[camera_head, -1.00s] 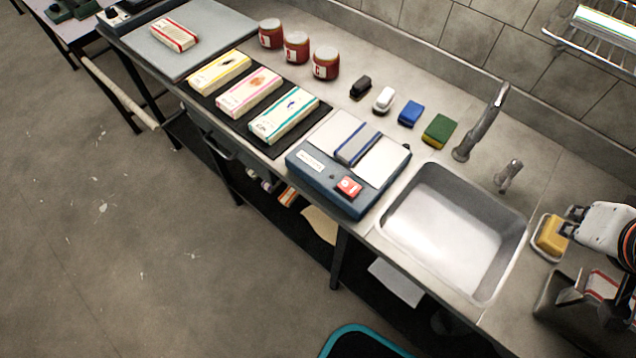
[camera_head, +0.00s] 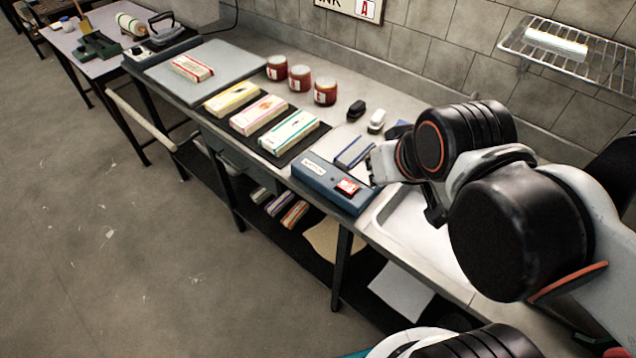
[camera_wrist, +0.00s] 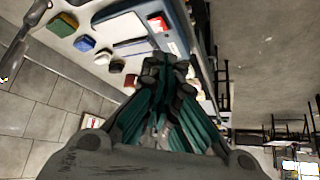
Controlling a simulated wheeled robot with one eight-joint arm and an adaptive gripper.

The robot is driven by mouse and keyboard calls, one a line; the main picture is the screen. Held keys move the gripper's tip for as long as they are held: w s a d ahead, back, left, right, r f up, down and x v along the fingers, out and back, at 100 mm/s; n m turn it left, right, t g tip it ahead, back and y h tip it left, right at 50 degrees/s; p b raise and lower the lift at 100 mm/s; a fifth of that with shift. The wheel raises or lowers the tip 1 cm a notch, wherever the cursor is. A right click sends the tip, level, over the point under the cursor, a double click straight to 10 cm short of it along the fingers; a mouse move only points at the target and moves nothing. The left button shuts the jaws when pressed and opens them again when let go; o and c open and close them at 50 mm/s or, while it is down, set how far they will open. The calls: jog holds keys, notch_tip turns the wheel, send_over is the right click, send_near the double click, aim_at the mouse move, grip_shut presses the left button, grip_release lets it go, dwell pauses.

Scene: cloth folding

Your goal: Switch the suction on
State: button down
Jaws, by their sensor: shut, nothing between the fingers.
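In the wrist view the red switch (camera_wrist: 157,22) and the blue side (camera_wrist: 181,28) show beyond my fingertips. My gripper (camera_wrist: 166,62) is shut and empty, close to the device; contact cannot be told.
Three red jars (camera_head: 300,78) and small blocks, including a black one (camera_head: 356,110), stand behind. A wire rack (camera_head: 590,65) hangs on the wall.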

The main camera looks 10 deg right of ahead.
jog(key=shift+w+r, duration=0.1)
jog(key=n+g+p, duration=0.4)
jog(key=n+g, duration=0.3)
jog(key=n, duration=1.8)
send_over(342, 185)
notch_tip(342, 185, down, 5)
jog(key=shift+r, duration=0.2)
notch_tip(342, 185, down, 14)
jog(key=b, duration=0.4)
jog(key=shift+f+b, duration=0.1)
jog(key=shift+b, duration=0.2)
